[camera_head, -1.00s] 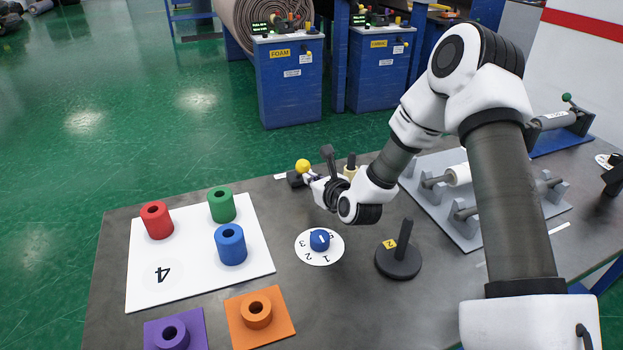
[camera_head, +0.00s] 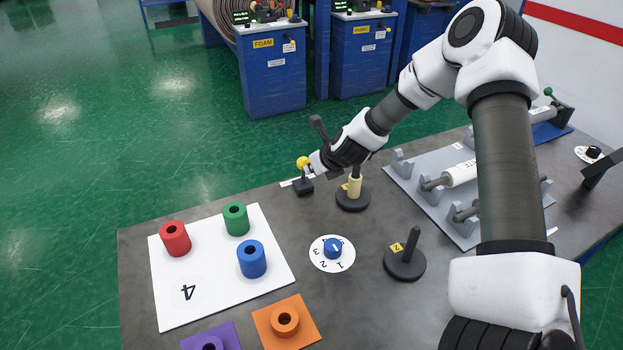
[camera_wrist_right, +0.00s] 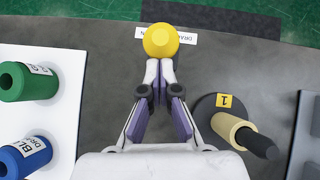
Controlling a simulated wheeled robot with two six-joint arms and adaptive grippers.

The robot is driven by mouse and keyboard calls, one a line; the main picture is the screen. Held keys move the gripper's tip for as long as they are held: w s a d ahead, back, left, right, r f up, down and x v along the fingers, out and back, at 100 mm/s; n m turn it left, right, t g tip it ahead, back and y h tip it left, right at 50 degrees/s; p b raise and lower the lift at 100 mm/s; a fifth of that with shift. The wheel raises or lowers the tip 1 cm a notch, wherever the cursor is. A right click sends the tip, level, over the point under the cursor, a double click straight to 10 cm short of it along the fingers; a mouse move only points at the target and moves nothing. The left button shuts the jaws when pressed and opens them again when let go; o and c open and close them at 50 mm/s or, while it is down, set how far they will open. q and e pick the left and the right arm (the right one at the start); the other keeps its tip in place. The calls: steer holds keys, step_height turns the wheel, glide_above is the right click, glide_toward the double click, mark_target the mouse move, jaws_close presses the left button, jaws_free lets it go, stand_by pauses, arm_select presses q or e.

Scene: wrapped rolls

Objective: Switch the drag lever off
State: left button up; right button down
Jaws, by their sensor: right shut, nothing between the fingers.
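The drag lever has a yellow ball knob (camera_head: 302,163) on a small black base (camera_head: 302,186) near the table's far edge. In the right wrist view the yellow knob (camera_wrist_right: 161,40) is just beyond my fingertips, in front of a white label (camera_wrist_right: 190,38) it partly covers. My right gripper (camera_head: 314,163) is shut and empty, its tips right beside the knob. I cannot tell whether they touch it. In the wrist view the gripper's fingertips (camera_wrist_right: 160,66) meet just short of the knob. My left gripper is not in view.
A peg stand with a cream roll (camera_head: 354,186) is close to my right gripper. A numbered dial (camera_head: 332,253), a bare peg stand (camera_head: 405,262), and a white board (camera_head: 205,285) with red, green and blue rolls lie nearer. A grey rack (camera_head: 430,205) stands right.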

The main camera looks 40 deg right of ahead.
steer(key=w, duration=0.1)
steer(key=w+d+b, duration=0.1)
steer(key=w, duration=0.1)
steer(key=w+r+b, duration=0.1)
steer(key=w, duration=0.1)
steer(key=shift+d+r, duration=0.1)
steer(key=shift+d, duration=0.05)
steer(key=shift+w+d, duration=0.2)
steer(key=shift+w, duration=0.5)
steer(key=shift+w+d, duration=0.2)
steer(key=shift+w, duration=0.5)
